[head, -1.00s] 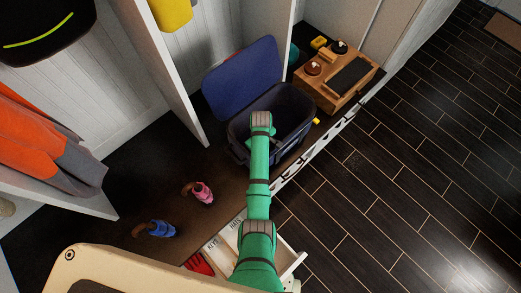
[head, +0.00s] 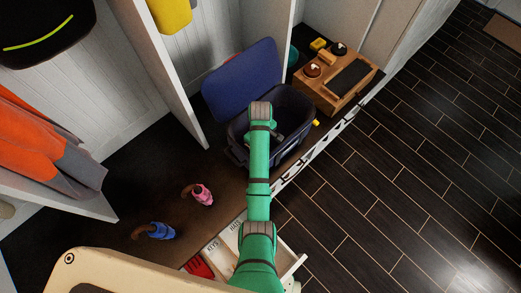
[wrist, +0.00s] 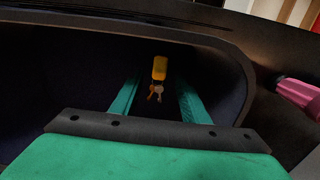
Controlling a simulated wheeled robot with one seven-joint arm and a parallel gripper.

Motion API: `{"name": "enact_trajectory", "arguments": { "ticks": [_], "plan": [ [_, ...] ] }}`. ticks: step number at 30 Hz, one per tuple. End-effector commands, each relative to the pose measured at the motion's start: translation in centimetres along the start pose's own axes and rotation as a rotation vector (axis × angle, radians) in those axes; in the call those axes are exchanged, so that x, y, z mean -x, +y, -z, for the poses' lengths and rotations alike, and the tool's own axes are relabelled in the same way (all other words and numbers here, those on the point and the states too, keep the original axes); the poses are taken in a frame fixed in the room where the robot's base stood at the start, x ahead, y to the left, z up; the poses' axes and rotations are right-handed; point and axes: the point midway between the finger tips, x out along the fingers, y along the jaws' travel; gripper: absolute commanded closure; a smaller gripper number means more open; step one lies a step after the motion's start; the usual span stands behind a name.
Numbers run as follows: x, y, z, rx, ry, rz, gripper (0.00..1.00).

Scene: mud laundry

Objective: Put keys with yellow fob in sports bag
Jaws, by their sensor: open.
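The sports bag (head: 285,108) is dark blue and stands with its lid (head: 241,79) open on the dark bench. In the wrist view the bag's rim (wrist: 215,42) curves around my gripper (wrist: 157,82), which points down into the dark interior. The two green fingers are apart. The keys (wrist: 156,92) with the yellow fob (wrist: 160,68) show between and beyond the fingers, inside the bag's outline. I cannot tell how far below the fingertips they are. In the head view my arm hides most of the gripper, and the keys are not visible.
A wooden caddy (head: 355,97) with brushes and tins stands behind the bag at right. Pink (head: 201,194) and blue (head: 158,231) rolled items lie on the bench at left. The floor at right is clear.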

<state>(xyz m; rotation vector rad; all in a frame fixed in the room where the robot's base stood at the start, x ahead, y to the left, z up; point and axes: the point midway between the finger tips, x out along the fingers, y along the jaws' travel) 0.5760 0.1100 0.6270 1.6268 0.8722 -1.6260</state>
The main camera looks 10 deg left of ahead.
Motion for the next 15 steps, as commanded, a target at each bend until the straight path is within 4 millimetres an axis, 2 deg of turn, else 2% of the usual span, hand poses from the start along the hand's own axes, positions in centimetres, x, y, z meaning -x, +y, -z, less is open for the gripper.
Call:
{"name": "enact_trajectory", "arguments": {
  "ticks": [3,6,10,15],
  "plan": [
    [2.3,0.1,0.1,0.0,0.003,-0.003,0.59],
    [3.7,0.1,0.1,0.0,0.002,-0.001,0.59],
    [4.8,-0.1,0.1,0.001,0.001,0.0,0.59],
    [5.3,-0.2,0.2,0.004,0.0,0.0,0.59]
  ]
}}
